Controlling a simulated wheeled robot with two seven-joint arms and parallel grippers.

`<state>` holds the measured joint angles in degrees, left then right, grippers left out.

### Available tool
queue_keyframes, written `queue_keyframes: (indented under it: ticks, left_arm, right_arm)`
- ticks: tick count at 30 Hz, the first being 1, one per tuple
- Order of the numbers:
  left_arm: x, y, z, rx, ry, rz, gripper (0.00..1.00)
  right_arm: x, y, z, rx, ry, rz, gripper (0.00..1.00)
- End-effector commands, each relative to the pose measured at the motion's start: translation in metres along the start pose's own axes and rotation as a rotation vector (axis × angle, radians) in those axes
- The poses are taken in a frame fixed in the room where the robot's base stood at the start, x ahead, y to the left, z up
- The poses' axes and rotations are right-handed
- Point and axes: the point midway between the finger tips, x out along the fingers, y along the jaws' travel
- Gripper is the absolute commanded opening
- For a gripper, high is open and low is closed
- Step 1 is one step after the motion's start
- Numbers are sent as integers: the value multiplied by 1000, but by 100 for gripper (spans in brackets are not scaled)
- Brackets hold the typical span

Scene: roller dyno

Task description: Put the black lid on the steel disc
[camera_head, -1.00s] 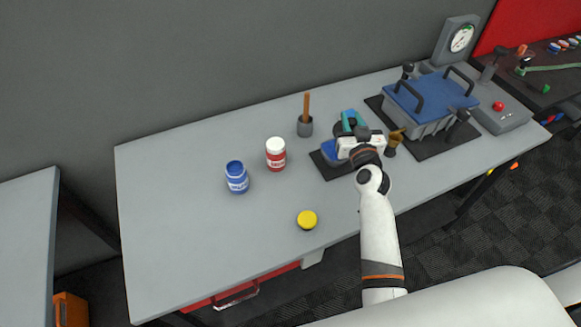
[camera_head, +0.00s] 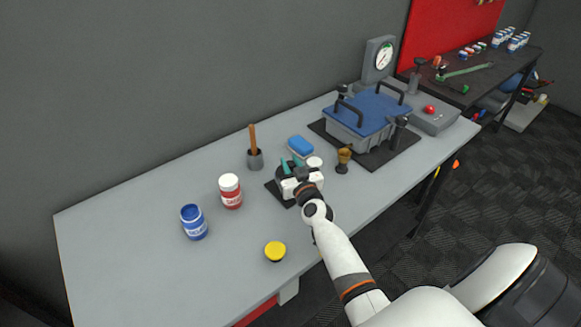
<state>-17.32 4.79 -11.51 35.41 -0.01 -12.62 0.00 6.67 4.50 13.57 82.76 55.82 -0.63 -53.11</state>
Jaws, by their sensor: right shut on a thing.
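A pale round disc (camera_head: 314,162), perhaps the steel disc, shows just right of the gripper. I cannot tell whether the held thing touches anything below. My left gripper is not in view.
A blue sponge (camera_head: 300,146), brush pot (camera_head: 255,160) and brass-coloured piece (camera_head: 343,160) stand close by. A red jar (camera_head: 230,191), blue jar (camera_head: 194,222) and yellow cap (camera_head: 275,251) stand left. The blue-lidded box (camera_head: 373,108) stands right. The bench's left end is clear.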

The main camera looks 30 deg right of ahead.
Motion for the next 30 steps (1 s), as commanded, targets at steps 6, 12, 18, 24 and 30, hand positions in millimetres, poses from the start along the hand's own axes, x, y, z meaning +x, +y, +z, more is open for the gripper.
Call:
queue_keyframes:
  ticks: [6, 12, 18, 24, 30]
  left_arm:
    - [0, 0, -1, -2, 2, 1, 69]
    - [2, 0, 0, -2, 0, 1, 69]
    - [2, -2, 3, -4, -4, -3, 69]
    - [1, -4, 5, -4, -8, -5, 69]
    - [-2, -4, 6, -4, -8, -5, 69]
  right_arm:
    - [0, 0, 1, 1, -2, 0, 3]
    - [0, 0, -2, 1, -1, 1, 32]
    - [0, 0, -2, 1, -1, 0, 47]
    - [0, 0, 0, 1, -1, 0, 47]
    - [-21, 0, 0, 2, 0, 0, 47]
